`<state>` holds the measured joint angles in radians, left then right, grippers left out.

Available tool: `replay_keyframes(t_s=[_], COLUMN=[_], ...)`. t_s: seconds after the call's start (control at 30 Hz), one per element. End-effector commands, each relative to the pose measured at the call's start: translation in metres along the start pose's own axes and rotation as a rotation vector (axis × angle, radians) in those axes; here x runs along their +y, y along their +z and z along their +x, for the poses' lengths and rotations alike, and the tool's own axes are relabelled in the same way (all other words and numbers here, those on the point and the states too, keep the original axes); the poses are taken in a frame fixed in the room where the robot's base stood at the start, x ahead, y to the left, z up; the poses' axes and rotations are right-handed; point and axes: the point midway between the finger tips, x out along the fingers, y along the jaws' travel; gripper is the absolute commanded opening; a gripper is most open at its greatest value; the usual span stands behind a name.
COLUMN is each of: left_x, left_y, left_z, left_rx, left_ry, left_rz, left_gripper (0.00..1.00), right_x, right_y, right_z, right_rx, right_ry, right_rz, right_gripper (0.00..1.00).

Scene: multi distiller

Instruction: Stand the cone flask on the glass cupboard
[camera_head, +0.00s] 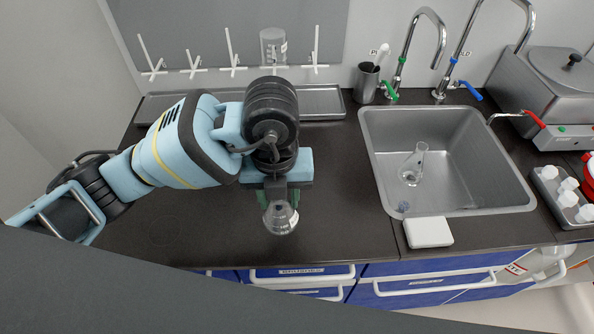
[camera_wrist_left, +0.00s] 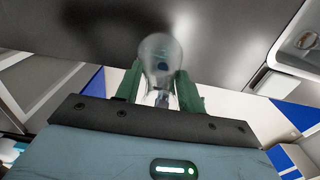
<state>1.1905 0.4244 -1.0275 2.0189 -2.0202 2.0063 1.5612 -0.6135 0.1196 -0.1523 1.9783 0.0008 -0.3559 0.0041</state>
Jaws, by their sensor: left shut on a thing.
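A clear glass cone flask (camera_head: 281,218) is held by my left gripper (camera_head: 278,195), low over the front part of the dark worktop, in front of my arm. In the left wrist view, the green fingers of my left gripper (camera_wrist_left: 160,88) are shut on the flask (camera_wrist_left: 160,52), one on each side of it. A second clear cone flask (camera_head: 413,166) is tilted inside the sink. I cannot make out a glass cupboard for certain in either view. My right gripper is not in view.
The dark worktop (camera_head: 190,215) is clear around the held flask. The steel sink (camera_head: 455,195) is to the right, with a white block (camera_head: 428,232) at its front edge. Blue drawers with white handles (camera_head: 302,273) are below. A peg rack and tray (camera_head: 320,100) are behind my arm.

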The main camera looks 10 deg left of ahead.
Motion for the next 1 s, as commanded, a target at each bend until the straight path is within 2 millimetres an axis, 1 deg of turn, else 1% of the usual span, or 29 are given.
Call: replay_keyframes(t_s=[0.07, 0.17, 0.27, 1.0], left_x=[0.000, -0.001, -0.003, -0.017], left_y=[0.000, 0.000, -0.001, -0.005], left_z=[-0.001, -0.001, -0.001, -0.001], left_rx=[-0.001, -0.003, -0.004, -0.009], left_ry=[0.000, -0.001, -0.001, 0.001], left_rz=[0.034, 0.136, 0.306, 1.822], left_gripper=[0.15, 0.15, 0.15, 0.15], right_x=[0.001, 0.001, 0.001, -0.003], right_y=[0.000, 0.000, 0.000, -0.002], right_z=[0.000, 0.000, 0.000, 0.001], right_rx=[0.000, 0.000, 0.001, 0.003], right_ry=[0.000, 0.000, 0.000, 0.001], right_rz=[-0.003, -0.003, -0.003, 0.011], right_gripper=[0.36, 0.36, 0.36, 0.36])
